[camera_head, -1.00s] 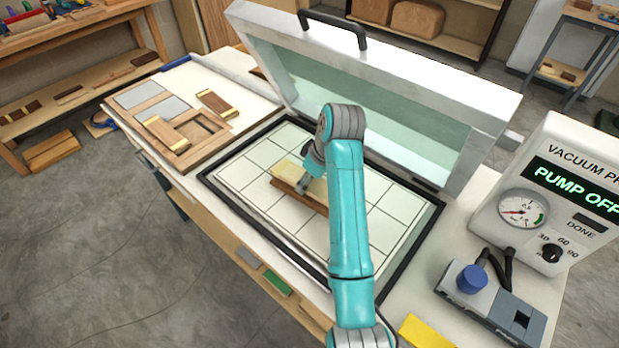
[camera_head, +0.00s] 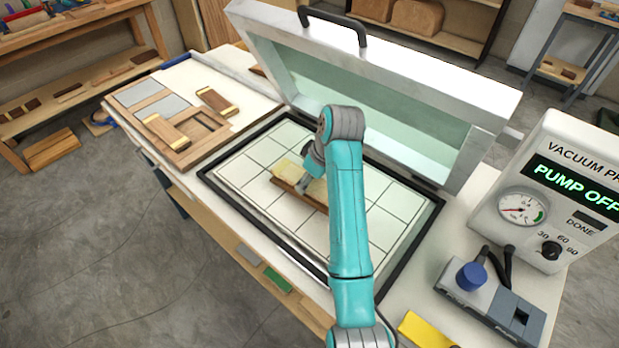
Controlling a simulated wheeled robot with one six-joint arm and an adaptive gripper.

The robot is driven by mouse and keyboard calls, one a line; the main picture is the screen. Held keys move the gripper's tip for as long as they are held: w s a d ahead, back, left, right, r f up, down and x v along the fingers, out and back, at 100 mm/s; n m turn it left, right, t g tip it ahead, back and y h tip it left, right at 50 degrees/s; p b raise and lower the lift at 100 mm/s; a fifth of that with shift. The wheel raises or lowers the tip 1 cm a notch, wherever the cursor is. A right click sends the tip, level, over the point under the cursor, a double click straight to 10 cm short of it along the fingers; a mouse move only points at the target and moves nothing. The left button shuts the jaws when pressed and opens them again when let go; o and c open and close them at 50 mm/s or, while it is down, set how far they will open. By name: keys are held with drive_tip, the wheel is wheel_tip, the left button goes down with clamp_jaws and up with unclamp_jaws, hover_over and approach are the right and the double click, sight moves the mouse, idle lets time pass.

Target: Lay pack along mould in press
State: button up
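The open press (camera_head: 262,206) has a white gridded bed in a black frame. On the bed lies a pale yellow wooden block that looks like the mould (camera_head: 287,167). A long brown strip (camera_head: 312,201), which may be the pack, runs along its near side; I cannot tell whether they touch. My gripper (camera_head: 303,187) points down over these two pieces, close to the brown strip. My arm hides their right part. The fingertips are too small and covered to show whether they are open or shut on anything.
The raised lid (camera_head: 400,95) stands behind the bed. A wooden tray (camera_head: 190,155) at left holds brown pieces with yellow ends. The vacuum pump box (camera_head: 540,200) reads PUMP OFF at right, with a blue-knobbed device (camera_head: 490,300) in front. The bed's left part is clear.

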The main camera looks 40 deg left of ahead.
drive_tip(key=shift+s+d+f, duration=0.1)
drive_tip(key=shift+f, duration=0.25)
drive_tip(key=o, duration=1.3)
drive_tip(key=shift+f, duration=0.1)
drive_tip(key=shift+r, duration=0.2)
